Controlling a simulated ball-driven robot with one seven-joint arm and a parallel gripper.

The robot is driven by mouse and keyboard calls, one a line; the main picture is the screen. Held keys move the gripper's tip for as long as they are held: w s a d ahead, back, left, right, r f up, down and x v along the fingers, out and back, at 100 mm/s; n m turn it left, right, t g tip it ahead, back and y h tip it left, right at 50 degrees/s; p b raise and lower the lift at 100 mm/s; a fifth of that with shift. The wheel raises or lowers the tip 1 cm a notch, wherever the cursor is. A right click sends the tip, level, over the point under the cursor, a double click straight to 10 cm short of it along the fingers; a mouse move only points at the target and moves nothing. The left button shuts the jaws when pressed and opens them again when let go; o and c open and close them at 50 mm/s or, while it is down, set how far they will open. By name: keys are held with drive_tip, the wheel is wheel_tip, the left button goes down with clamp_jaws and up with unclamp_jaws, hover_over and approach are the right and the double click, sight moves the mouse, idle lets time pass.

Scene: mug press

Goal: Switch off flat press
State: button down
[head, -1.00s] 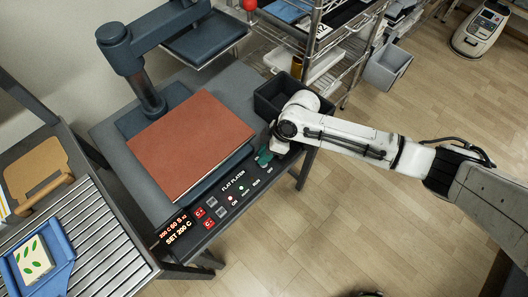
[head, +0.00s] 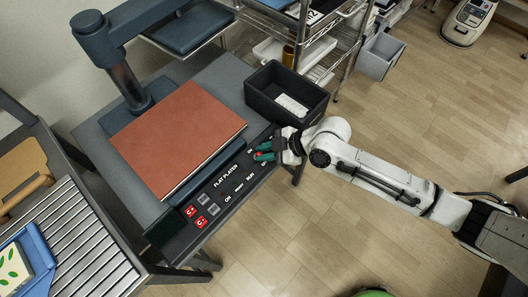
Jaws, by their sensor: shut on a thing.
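The flat press has a black control panel (head: 215,200) along its front edge, with the words FLAT PLATEN, ON and RUN on it. The display (head: 165,228) at its left end is dark, and I see no lit lamps beside the labels. My gripper (head: 262,152) is at the right end of the panel, its green fingertips shut around a small red knob (head: 258,155). The fingers cover most of the knob and the lettering near it. A reddish-brown pad (head: 178,138) lies on the press's lower platen.
A black bin (head: 262,95) with white items stands just behind my gripper. The press's upper arm (head: 105,40) is swung to the back left. A roller conveyor (head: 95,245) with a blue tray (head: 40,250) is at the left. Open floor lies at the right.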

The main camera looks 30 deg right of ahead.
idle(0.4)
drive_tip(key=c, duration=1)
unclamp_jaws()
drive_tip(key=v, duration=1.1)
drive_tip(key=shift+f, duration=0.1)
drive_tip(key=s+f+m+g+h, duration=0.35)
drive_tip(key=s+f+m, duration=0.45)
drive_tip(key=s, duration=0.6)
drive_tip(key=s+m+h, duration=0.1)
drive_tip(key=s+r+m+g+h, duration=0.1)
drive_tip(key=m, duration=0.1)
drive_tip(key=s+m+g+h, duration=0.1)
drive_tip(key=s+m+h, duration=0.1)
drive_tip(key=shift+a+r, duration=0.1)
drive_tip(key=shift+r, duration=0.25)
